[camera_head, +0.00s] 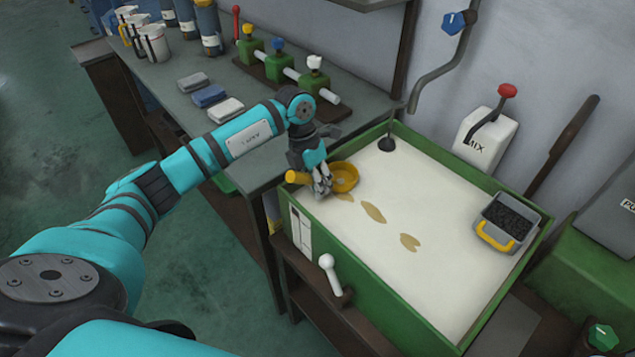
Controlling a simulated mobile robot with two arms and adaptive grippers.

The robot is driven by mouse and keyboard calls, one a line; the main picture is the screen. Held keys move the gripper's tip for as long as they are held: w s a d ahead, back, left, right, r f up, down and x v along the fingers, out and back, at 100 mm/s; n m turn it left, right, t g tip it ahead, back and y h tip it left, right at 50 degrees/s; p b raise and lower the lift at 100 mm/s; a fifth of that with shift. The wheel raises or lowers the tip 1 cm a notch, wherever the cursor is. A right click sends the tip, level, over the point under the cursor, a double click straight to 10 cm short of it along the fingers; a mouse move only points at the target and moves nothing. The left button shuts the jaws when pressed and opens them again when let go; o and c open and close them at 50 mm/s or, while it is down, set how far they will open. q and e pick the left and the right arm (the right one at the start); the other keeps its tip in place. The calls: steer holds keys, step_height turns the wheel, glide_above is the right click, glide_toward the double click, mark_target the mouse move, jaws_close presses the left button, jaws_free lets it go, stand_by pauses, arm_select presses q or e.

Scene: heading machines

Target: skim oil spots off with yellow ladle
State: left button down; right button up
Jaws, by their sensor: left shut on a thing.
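The handle end points left, past the tank's rim. Brown oil spots lie on the liquid: one (373,212) near the middle left, one (410,242) further right, and part of one (345,197) just beside the bowl. My right gripper is not in view.
A grey box with dark grains (508,222) and a yellow handle sits at the tank's right side. A dark rod with a round foot (387,144) stands at the back. A bench (180,65) with valves, cloths and mugs is behind left. A white-knobbed lever (328,264) sticks out in front.

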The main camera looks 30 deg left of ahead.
arm_select(q)
steer(key=shift+f, duration=0.5)
steer(key=shift+s+d+r, duration=0.1)
steer(key=shift+d+r, duration=0.15)
steer(key=shift+d, duration=0.05)
steer(key=shift+s+d+p, duration=1.5)
steer(key=shift+s+d, duration=0.6)
steer(key=shift+d, duration=3.7)
steer(key=shift+s+d+p, duration=1.45)
steer(key=shift+s+d, duration=0.65)
steer(key=shift+d, duration=3.65)
steer(key=d+p+v, duration=0.2)
steer(key=p+v, duration=0.6)
steer(key=v, duration=0.3)
steer(key=shift+d+r, duration=0.35)
steer(key=shift+r, duration=0.25)
